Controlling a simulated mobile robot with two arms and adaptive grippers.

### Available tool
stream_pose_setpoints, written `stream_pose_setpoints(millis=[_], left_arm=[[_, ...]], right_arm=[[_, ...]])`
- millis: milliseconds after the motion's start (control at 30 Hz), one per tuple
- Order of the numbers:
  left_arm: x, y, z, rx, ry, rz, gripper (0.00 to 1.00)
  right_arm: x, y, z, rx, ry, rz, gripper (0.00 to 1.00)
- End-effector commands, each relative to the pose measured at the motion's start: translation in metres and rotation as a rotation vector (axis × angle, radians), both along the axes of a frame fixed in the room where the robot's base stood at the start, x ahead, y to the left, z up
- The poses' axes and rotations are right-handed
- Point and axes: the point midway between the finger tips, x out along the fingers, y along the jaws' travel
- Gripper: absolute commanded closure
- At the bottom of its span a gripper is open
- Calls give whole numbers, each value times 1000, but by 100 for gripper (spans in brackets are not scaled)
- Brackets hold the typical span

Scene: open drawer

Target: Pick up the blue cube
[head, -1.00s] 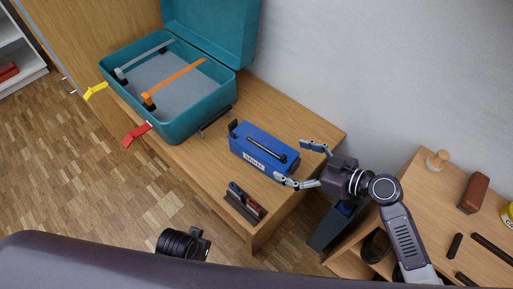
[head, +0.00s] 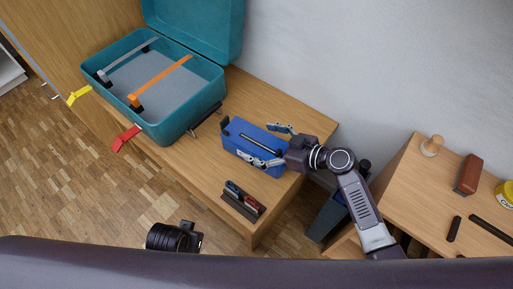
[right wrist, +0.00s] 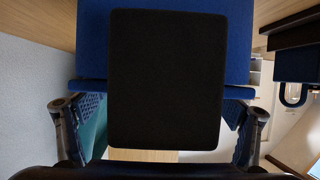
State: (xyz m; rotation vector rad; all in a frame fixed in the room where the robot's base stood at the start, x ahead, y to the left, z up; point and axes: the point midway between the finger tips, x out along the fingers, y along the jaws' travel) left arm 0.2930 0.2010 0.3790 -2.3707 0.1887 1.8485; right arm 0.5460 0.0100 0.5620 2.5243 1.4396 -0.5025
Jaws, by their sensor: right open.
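The blue thing on the wooden table is a long box (head: 237,142) with a dark bar along its top, not a plain cube. My right gripper (head: 271,146) is open at the box's right end, with one finger on the far side and one on the near side. In the right wrist view, the blue box (right wrist: 92,45) fills the top middle, with a dark rectangular block in front of it. The two blue finger pads (right wrist: 165,125) stand apart to either side. Whether they touch the box cannot be told.
An open teal case (head: 180,125) with an orange strap (head: 160,82) stands left of the box. A dark holder (head: 240,203) with small items lies near the table's front edge. A second wooden surface (head: 425,190) at right carries a brown block (head: 468,174) and dark bars.

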Motion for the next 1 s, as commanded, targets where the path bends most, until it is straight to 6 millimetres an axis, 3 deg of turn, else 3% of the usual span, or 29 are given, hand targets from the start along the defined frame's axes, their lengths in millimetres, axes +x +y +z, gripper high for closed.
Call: stream_pose_setpoints(millis=[167, 800, 1000], left_arm=[[0, 0, 0, 0, 0, 0, 100], [0, 0, 0, 0, 0, 0, 100], [0, 0, 0, 0, 0, 0, 100]], right_arm=[[0, 0, 0, -1, 1, 0, 14], [0, -1, 0, -1, 1, 0, 84], [1, 0, 2, 2, -3, -1, 84]])
